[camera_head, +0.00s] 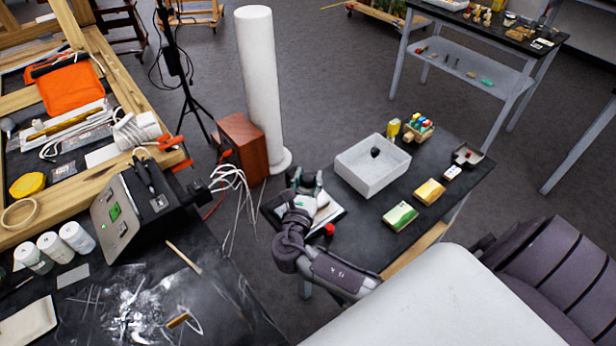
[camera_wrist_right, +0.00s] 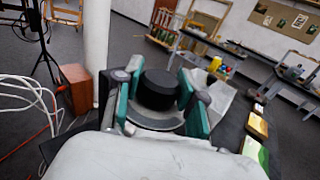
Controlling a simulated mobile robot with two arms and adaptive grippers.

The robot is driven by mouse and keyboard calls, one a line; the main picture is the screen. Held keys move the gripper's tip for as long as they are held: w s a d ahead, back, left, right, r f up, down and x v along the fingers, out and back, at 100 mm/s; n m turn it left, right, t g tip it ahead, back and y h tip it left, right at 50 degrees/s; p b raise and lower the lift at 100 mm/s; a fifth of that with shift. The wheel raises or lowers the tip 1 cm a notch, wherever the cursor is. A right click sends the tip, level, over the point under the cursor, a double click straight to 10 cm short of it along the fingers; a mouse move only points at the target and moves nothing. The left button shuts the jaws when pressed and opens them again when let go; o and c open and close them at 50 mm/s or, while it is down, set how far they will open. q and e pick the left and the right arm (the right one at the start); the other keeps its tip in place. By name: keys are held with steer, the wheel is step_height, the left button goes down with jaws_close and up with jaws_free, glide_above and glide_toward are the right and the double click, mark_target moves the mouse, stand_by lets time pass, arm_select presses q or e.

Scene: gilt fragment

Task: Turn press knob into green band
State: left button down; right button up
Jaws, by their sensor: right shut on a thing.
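My right gripper (camera_head: 304,180) reaches over the left end of the dark table in the head view. In the right wrist view its two teal-padded fingers (camera_wrist_right: 157,92) are shut on a round black knob (camera_wrist_right: 160,88), one finger on each side. A grey curved rim (camera_wrist_right: 157,122) shows just below the knob. In the head view the gripper hides the knob, and a pale press body (camera_head: 328,208) shows partly beside my wrist. I cannot make out a green band or the knob's pointing direction. My left gripper is not in view.
A red button (camera_head: 329,229) sits close to my right wrist. A white bin (camera_head: 372,167) with a dark lump stands right of the gripper, with green (camera_head: 400,215) and yellow (camera_head: 429,192) blocks nearer the front. A white column (camera_head: 261,90) and loose white cables (camera_head: 232,180) are at the left.

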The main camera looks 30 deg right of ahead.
mark_target(303, 184)
steer(key=m+g+h, duration=0.2)
steer(key=g, duration=0.1)
steer(key=m+g+h+b, duration=0.1)
steer(key=m+g+h, duration=0.1)
steer(key=g, duration=0.1)
steer(key=shift+w+r+m, duration=0.1)
steer(key=shift+m, duration=0.3)
steer(key=shift+g, duration=0.5)
steer(key=o, duration=1.2)
steer(key=shift+c, duration=0.2)
steer(key=shift+a, duration=0.15)
steer(key=v, duration=0.7)
steer(key=shift+a, duration=0.1)
